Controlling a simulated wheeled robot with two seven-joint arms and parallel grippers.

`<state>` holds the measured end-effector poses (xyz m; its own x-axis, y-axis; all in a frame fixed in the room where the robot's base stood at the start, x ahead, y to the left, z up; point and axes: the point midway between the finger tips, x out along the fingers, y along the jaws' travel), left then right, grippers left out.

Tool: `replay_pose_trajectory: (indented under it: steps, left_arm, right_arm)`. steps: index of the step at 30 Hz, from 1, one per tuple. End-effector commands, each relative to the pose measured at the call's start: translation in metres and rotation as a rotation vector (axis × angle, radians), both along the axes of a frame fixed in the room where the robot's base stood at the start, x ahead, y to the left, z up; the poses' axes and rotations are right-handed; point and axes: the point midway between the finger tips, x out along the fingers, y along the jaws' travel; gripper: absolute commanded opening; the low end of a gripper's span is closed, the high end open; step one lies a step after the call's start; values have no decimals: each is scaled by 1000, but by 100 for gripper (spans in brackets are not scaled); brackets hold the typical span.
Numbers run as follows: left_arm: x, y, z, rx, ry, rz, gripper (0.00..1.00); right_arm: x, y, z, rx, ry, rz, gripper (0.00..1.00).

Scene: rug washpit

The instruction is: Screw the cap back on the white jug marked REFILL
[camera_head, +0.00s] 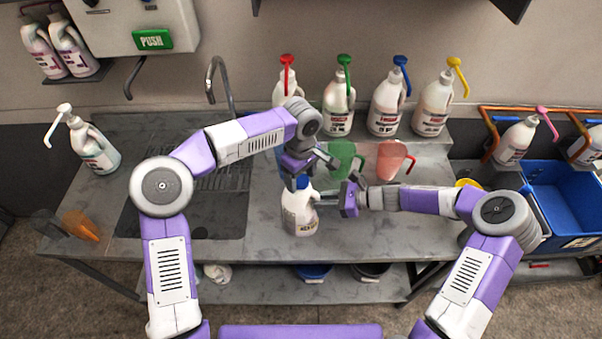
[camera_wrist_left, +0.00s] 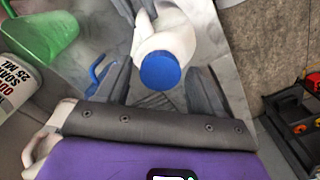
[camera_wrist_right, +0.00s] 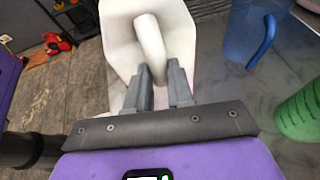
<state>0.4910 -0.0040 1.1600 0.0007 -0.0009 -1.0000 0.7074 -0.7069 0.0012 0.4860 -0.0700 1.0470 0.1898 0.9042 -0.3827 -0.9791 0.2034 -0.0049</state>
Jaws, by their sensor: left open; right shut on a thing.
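The white jug (camera_head: 299,217) stands on the grey bench in front of my arms, its label too small to read. A blue cap (camera_wrist_left: 160,70) sits over the jug's mouth in the left wrist view; I cannot tell how tight it is. My left gripper (camera_head: 297,183) is above the jug, pointing down, open, with its fingers on either side of the cap and apart from it. My right gripper (camera_head: 325,198) is at the jug's right side. In the right wrist view it is shut on the jug's handle (camera_wrist_right: 150,40).
Several pump bottles (camera_head: 388,105) stand on the back ledge. A green pitcher (camera_head: 342,160) and a red pitcher (camera_head: 390,160) are behind my right gripper. A sink (camera_head: 190,213) is on the left; a blue bin (camera_head: 565,200) is on the right. The bench front is clear.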

Motion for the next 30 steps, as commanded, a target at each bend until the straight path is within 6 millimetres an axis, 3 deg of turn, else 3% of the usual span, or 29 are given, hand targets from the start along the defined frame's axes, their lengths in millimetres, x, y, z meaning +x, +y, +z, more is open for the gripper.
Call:
replay_pose_trajectory:
  steps: [2,13,20,30]
  left_arm:
    - [0,0,0,0,0,0,64]
    - [0,0,0,0,0,0,9]
    - [0,0,1,4,-1,-131,9]
    - [0,0,1,2,-3,-707,9]
  right_arm:
    - [0,0,0,0,0,1,0]
    - [0,0,0,0,0,1,0]
    - [0,0,0,0,0,1,0]
    - [0,0,0,0,0,1,0]
